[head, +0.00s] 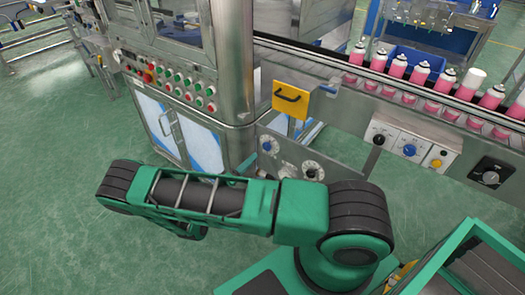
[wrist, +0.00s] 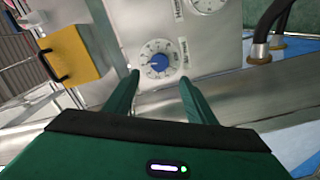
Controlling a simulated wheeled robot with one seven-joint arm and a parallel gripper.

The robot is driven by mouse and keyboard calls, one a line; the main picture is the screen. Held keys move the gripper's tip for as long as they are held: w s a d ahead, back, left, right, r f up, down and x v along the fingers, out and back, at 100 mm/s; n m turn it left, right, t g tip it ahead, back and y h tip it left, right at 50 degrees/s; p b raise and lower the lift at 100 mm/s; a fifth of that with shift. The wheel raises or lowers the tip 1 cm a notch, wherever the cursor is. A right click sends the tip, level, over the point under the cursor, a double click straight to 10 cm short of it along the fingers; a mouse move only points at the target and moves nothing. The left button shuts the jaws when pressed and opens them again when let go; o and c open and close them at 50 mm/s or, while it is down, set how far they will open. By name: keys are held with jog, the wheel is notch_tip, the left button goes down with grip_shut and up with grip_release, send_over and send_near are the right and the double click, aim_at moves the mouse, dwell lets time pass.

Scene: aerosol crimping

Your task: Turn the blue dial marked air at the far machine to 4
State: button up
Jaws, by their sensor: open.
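The blue dial (wrist: 159,63) sits in a round white scale on a grey metal panel in the wrist view. Its numbers and setting are too small to read. In the head view, a blue dial (head: 267,145) shows on the panel below the yellow box. My gripper (wrist: 158,79) is open and empty. Its two green fingers point toward the panel, with the tips apart on either side of the dial's lower part in the picture. I cannot tell whether they touch anything. In the head view, my arm mostly hides the gripper.
A round white gauge (wrist: 208,3) and small labels are beside the dial. A yellow box (head: 291,98) with a black handle stands above the panel. Another blue knob (head: 409,149) is on a white control box to the right. Pink cans (head: 397,67) line the conveyor.

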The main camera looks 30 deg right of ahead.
aim_at(265, 148)
jog(key=x, duration=1)
jog(key=shift+d, duration=0.15)
jog(key=c, duration=1)
